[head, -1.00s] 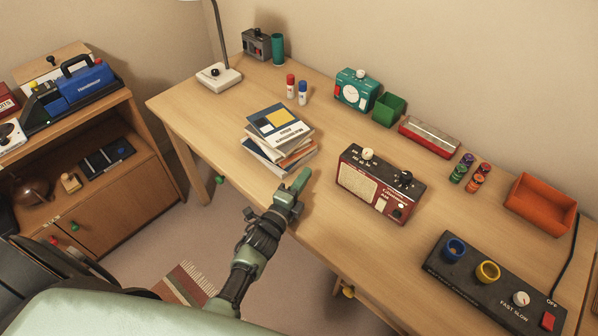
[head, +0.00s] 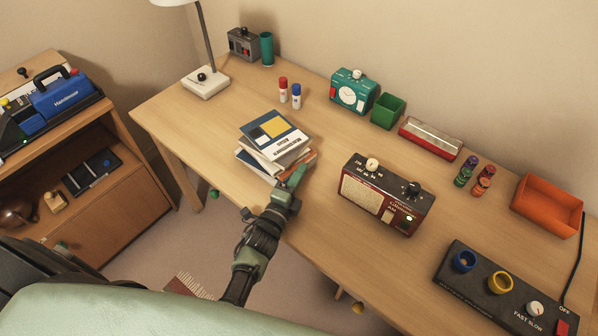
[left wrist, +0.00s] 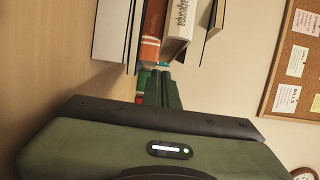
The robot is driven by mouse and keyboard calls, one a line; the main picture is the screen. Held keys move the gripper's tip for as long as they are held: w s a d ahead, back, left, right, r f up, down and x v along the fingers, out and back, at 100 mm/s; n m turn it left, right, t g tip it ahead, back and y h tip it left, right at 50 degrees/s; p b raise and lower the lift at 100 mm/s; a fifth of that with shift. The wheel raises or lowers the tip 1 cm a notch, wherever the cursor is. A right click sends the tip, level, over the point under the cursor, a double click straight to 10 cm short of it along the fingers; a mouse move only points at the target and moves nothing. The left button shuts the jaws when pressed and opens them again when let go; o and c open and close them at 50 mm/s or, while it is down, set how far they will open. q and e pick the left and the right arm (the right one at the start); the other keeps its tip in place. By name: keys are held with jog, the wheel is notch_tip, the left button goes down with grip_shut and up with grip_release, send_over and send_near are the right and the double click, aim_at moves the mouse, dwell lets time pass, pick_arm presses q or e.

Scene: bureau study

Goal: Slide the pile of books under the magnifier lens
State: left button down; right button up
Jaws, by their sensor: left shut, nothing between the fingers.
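The pile of books (head: 272,137) lies on the desk left of the red radio, a blue, white and yellow cover on top and the books slightly askew. In the left wrist view the spines (left wrist: 150,35) show close in front of the fingers, one of them orange. My left gripper (head: 297,179) is shut and empty, low beside the pile's near right side; its fingers also show in the left wrist view (left wrist: 160,90). I cannot tell whether they touch the books. A white-based stand (head: 206,83) at the back left carries a white head (head: 172,2), mostly cut off; its lens is not visible.
The red radio (head: 385,195) stands right of my gripper. Red and blue-capped small bottles (head: 290,95) stand behind the pile, with a teal clock (head: 352,92) to their right. The desk (head: 195,125) is clear between the pile and the white-based stand.

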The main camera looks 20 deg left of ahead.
aim_at(263, 151)
pick_arm(q)
jog(key=w+a+b, duration=0.1)
jog(key=a, duration=0.3)
jog(key=w+a+b, duration=0.1)
jog(key=w+a, duration=0.1)
jog(key=a, duration=0.2)
jog(key=w+a+b, duration=0.1)
jog(key=a, duration=0.3)
jog(key=shift+w+a+f, duration=0.2)
jog(key=shift+w+a, duration=0.1)
jog(key=shift+a, duration=0.1)
jog(key=w+a+b, duration=0.1)
jog(key=a+b, duration=0.1)
jog(key=a, duration=0.2)
jog(key=w+a+b, duration=0.2)
jog(key=a, duration=0.3)
jog(key=w+a+b, duration=0.1)
jog(key=a+b, duration=0.1)
jog(key=a, duration=0.2)
jog(key=shift+w+a+r, duration=0.1)
jog(key=shift+w+a, duration=0.1)
jog(key=shift+w, duration=0.15)
jog(key=shift+a+r, duration=0.1)
jog(key=shift+a, duration=0.05)
